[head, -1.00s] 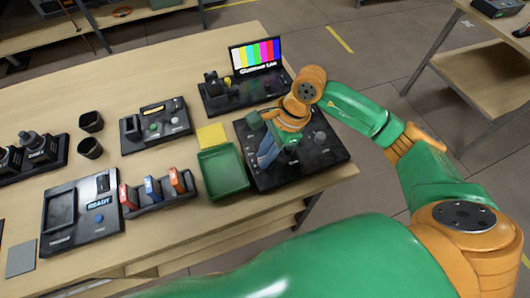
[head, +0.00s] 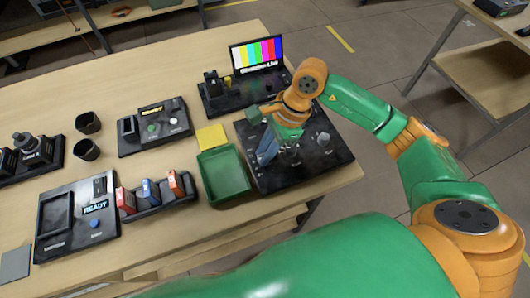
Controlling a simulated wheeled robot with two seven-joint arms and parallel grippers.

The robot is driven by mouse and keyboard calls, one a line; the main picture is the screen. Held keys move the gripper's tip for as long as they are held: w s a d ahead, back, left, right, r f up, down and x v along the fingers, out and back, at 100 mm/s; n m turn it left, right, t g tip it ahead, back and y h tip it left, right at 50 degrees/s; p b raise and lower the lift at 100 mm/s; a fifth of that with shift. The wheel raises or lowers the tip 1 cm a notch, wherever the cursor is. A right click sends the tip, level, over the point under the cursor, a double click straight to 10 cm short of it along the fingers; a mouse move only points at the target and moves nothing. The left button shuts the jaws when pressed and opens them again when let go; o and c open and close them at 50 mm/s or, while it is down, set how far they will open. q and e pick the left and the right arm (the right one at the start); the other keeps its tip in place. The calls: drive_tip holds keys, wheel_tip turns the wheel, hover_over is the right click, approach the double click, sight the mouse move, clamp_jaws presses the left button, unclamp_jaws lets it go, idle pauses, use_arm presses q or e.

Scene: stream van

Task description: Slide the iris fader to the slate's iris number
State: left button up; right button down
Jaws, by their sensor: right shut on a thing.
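A black control panel (head: 335,158) with knobs lies at the right front of the table. My right gripper (head: 268,156) is low over its left part, fingers pointing down, shut on what appears to be the iris fader's handle. The handle, its slot and any scale marks are hidden by the gripper and too small to read. No slate with a readable iris number shows; a screen (head: 257,53) with colour bars stands at the back. My left gripper is not in view.
A green tray (head: 203,162) sits close left of the panel, with a yellow pad (head: 211,136) behind it. A rack of coloured cartridges (head: 158,202) and a READY console (head: 72,245) stand further left. The table's front edge is close to the panel.

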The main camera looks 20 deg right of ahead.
drive_tip(key=shift+w+f, duration=0.1)
drive_tip(key=shift+w, duration=0.45)
drive_tip(key=c, duration=0.8)
unclamp_jaws()
drive_tip(key=shift+s, duration=0.45)
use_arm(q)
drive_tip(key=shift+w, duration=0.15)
use_arm(e)
drive_tip(key=shift+w, duration=0.1)
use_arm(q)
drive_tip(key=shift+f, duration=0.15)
use_arm(e)
drive_tip(key=shift+w, duration=0.1)
drive_tip(key=b+v, duration=0.1)
drive_tip(key=v, duration=0.5)
drive_tip(key=shift+d+r, duration=0.1)
drive_tip(key=shift+r, duration=0.1)
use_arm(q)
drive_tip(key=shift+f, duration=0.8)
use_arm(e)
drive_tip(key=shift+d+r, duration=0.15)
drive_tip(key=shift+r, duration=0.25)
